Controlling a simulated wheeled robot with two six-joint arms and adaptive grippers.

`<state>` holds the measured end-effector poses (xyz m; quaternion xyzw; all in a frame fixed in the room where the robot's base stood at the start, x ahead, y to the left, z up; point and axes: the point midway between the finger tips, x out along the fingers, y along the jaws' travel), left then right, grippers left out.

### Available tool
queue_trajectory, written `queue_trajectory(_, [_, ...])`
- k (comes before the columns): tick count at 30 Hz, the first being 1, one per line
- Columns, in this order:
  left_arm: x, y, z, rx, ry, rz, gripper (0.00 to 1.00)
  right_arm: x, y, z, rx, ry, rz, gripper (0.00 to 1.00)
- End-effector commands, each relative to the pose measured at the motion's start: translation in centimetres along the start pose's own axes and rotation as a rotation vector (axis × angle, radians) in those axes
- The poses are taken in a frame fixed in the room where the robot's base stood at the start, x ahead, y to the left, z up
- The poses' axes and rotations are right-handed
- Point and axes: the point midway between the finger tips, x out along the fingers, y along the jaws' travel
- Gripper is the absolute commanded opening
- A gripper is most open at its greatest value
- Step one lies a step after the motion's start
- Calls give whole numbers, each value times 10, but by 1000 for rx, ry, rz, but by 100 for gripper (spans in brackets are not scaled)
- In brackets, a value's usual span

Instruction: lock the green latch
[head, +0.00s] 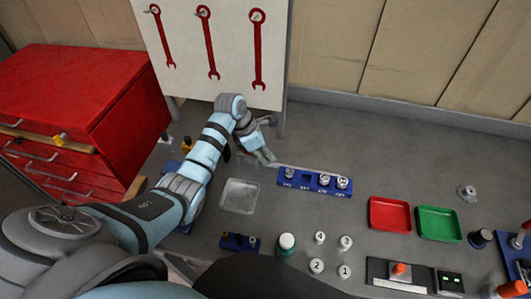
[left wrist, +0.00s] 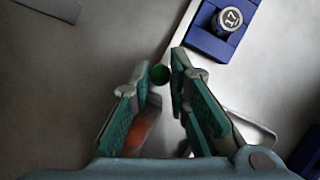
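A small round green knob (left wrist: 159,75), which I take for the green latch's handle, sits between the fingertips of my left gripper (left wrist: 160,72) in the left wrist view. The fingers are close to each side of it and appear shut on it. In the head view my left gripper (head: 265,156) reaches down to the grey bench just left of the blue socket rack. The knob does not show clearly there, and the rest of the latch is hidden. My right gripper is not in view.
The blue rack (head: 313,190) holds several sockets; its end shows in the left wrist view (left wrist: 208,38). A clear tray (head: 239,196) lies close by. Red (head: 389,214) and green (head: 439,224) trays are to the right. A red tool cabinet (head: 75,80) stands left; wrenches hang behind.

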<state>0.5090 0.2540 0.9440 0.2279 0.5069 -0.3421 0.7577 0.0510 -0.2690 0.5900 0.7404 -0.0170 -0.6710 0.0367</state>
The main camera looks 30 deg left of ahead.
Motion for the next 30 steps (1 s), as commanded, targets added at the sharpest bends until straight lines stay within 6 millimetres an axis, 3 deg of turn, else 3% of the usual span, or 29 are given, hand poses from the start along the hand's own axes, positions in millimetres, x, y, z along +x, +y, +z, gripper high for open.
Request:
queue_trajectory(8, [0,0,1,0,0,1,0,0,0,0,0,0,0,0])
queue_trajectory(15, [10,-13,23,1,-2,-1,0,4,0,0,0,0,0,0])
queue_trajectory(23, [11,-14,26,2,-2,-1,0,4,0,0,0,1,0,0])
queue_trajectory(24, [11,-14,27,2,-3,-1,21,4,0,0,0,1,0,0])
queue_trajectory(27, [10,-14,26,1,-2,-1,36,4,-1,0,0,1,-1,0])
queue_trajectory(30, [10,-14,25,0,-1,0,36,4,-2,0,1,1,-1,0])
